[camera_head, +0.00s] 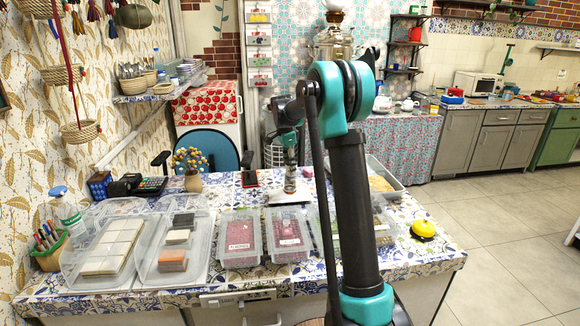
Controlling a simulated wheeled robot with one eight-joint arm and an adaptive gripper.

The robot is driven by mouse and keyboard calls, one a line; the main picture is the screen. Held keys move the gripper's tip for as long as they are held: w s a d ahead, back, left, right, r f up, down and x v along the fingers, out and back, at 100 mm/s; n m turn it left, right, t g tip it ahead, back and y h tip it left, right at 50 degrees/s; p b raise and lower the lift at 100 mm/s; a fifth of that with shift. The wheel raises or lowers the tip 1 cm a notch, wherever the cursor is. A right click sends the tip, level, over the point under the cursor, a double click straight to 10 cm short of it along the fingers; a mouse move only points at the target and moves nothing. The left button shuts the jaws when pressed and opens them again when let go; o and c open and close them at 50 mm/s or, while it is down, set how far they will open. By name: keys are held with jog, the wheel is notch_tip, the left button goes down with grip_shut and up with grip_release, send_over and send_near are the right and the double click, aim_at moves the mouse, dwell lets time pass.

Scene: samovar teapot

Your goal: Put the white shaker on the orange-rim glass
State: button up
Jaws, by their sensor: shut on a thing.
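My gripper (290,163) points down over the back part of the patterned table. It is shut on a small, pale grey-white upright thing (290,181), which looks like the white shaker. The detail is too small to be sure. A pale flat plate (284,199) lies under it, and I cannot tell whether the held thing touches it. I cannot make out the orange-rim glass. My own arm hides part of the table's right side.
Clear bins with pale blocks (110,246) and pink packets (240,238) fill the table's front. A yellow bell (424,229) stands at the right. A potted plant (191,168) is at the back left. White teapots (383,103) stand on the rear table. The floor at right is free.

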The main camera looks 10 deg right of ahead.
aim_at(287, 163)
jog(key=o, duration=1.2)
jog(key=shift+r, duration=0.1)
notch_tip(287, 163, up, 12)
jog(key=a, duration=0.1)
jog(key=shift+s+a, duration=0.15)
jog(key=shift+a, duration=0.05)
